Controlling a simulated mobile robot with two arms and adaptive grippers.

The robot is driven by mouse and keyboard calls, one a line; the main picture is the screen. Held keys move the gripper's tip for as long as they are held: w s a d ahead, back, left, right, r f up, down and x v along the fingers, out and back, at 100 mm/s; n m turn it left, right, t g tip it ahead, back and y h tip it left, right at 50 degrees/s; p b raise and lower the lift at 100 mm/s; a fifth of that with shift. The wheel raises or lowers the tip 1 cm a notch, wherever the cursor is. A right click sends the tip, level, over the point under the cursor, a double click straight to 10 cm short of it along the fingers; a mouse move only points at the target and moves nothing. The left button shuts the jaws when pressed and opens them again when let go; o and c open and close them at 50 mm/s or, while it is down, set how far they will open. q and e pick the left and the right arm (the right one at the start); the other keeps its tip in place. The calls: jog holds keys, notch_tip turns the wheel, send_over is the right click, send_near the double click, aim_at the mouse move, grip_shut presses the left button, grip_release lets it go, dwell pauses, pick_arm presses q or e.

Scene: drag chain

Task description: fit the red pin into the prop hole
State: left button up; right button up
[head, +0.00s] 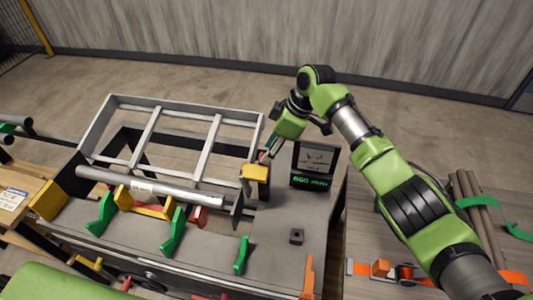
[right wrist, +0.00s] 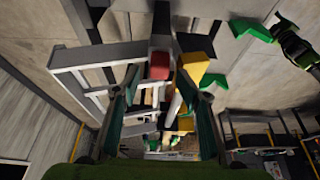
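My right gripper (head: 267,153) is at the far right end of the bench fixture, just above a yellow block (head: 255,172). In the right wrist view its two fingers (right wrist: 165,105) stand apart, with no object visibly clamped between them. A red block-like end (right wrist: 159,65), possibly the red pin, shows ahead between the fingertips, beside a dark upright bar. I cannot tell whether they touch it. In the head view the gripper and yellow block hide this spot. I cannot make out the prop hole. My left gripper is out of view.
A grey labelled tube (head: 150,188) lies across the bench by green brackets (head: 172,232). A pale open frame (head: 205,148) rises behind it. A dark display (head: 315,163) stands right of my gripper. A side table (head: 360,225) holds brown rods (head: 475,215) and orange parts.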

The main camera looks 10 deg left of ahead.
jog(key=v, duration=0.9)
jog(key=shift+d, duration=0.1)
